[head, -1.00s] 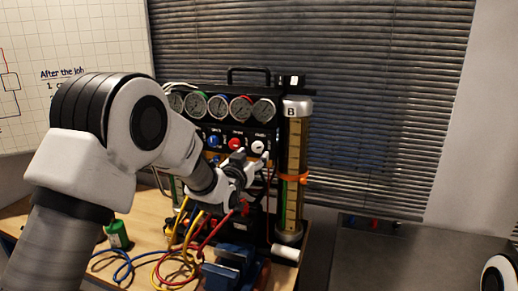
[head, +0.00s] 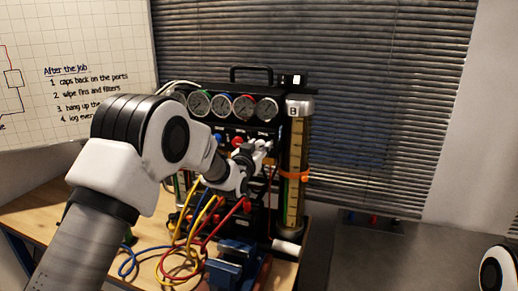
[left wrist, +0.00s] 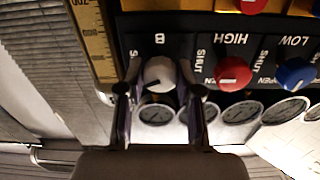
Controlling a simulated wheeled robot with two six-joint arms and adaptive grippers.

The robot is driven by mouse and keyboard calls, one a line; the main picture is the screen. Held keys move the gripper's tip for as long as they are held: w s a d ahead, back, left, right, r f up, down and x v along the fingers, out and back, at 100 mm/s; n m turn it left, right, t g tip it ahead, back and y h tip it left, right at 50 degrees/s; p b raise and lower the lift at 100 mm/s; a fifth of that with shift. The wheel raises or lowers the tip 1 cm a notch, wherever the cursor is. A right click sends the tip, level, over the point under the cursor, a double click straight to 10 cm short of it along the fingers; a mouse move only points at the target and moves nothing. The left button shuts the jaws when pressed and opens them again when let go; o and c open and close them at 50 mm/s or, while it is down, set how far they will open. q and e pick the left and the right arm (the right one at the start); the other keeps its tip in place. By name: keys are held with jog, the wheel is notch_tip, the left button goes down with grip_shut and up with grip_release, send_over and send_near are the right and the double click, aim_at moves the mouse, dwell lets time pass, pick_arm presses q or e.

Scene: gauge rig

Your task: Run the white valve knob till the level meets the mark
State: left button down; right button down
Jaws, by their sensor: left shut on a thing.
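The white valve knob (left wrist: 160,73), with a dark pointer line, sits on the black panel under an upside-down letter B in the left wrist view. My left gripper (head: 262,147) is at the panel, and in the left wrist view its fingers lie on both sides of the knob, shut on it. In the head view the fingers mostly hide the knob. The tall glass column B (head: 296,150) stands right of the panel with an orange ring mark (head: 294,175) around it. I cannot make out the liquid level clearly. My right gripper is out of view.
A red knob (left wrist: 233,73) and a blue knob (left wrist: 296,73) are beside the white one. A row of gauges (head: 222,106) is above them. Red, yellow and blue hoses (head: 180,262) and a blue vise (head: 232,262) crowd the bench in front.

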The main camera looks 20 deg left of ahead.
pick_arm(q)
jog(key=m+b, duration=0.2)
jog(key=b, duration=0.1)
jog(key=m+b, duration=0.1)
jog(key=shift+f+m, duration=0.25)
jog(key=shift+m, duration=0.15)
jog(key=shift+r+m+b, duration=0.25)
jog(key=shift+m+b, duration=0.1)
jog(key=shift+m, duration=0.25)
jog(key=shift+r, duration=0.1)
jog(key=c, duration=0.8)
grip_release()
jog(key=shift+o, duration=0.2)
jog(key=shift+s, duration=0.1)
jog(key=shift+s, duration=0.1)
